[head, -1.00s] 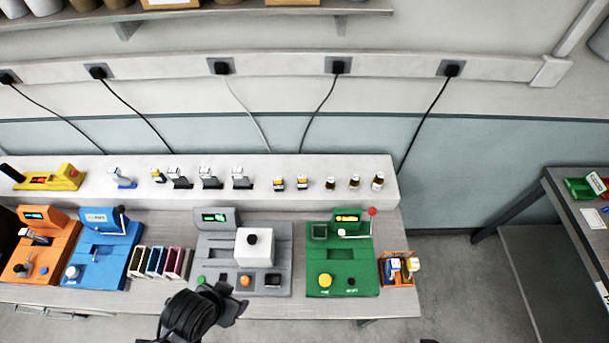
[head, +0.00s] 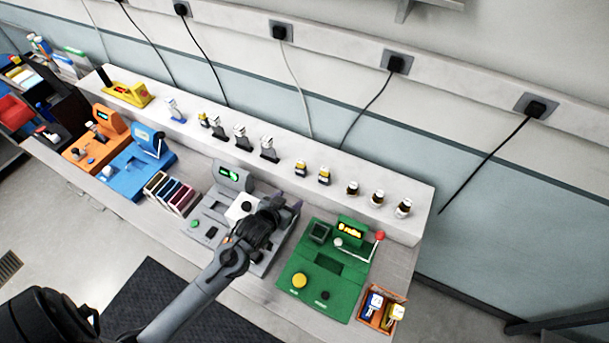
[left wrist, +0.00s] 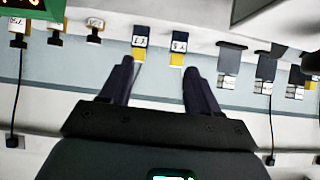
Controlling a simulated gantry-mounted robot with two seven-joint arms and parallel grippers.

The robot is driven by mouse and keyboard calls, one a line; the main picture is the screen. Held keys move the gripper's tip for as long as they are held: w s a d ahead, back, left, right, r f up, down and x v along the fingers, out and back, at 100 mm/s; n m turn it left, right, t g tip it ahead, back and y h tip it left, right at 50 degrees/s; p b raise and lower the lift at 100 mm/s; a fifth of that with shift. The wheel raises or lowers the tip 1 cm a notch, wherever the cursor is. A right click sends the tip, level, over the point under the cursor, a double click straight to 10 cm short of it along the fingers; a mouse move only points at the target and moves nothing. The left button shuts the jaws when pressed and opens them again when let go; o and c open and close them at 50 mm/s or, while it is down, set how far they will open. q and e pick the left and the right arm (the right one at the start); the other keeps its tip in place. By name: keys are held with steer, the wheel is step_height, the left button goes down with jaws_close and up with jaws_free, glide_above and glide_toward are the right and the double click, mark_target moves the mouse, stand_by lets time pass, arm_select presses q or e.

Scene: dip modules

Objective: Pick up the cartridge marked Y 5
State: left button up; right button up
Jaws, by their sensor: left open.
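Two small yellow-and-white cartridges stand on the raised white shelf (head: 345,205). In the left wrist view the right one (left wrist: 178,46) seems to read Y 5, though the print is small; it shows as the left one of the pair in the head view (head: 300,168). The other cartridge (left wrist: 140,42) has an unclear mark and is the right one in the head view (head: 324,175). My left gripper (head: 294,205) is open and empty, in front of the shelf. In the left wrist view its fingers (left wrist: 159,70) point toward the pair, apart from both. My right gripper is not in view.
A green device (head: 325,275) and a grey device (head: 205,215) sit below the shelf near my arm. An orange box (head: 382,312) is at the bench's right end.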

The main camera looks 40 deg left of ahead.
arm_select(q)
steer(key=n+t+y+b, duration=0.1)
steer(key=t+b, duration=0.1)
glide_toward(300, 164)
steer(key=shift+y, duration=0.3)
steer(key=x, duration=0.4)
steer(key=shift+w+d+f, duration=0.15)
steer(key=shift+f, duration=0.05)
steer(key=shift+p+x, duration=0.4)
steer(key=shift+x, duration=2.8)
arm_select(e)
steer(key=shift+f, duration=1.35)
arm_select(q)
steer(key=c, duration=1)
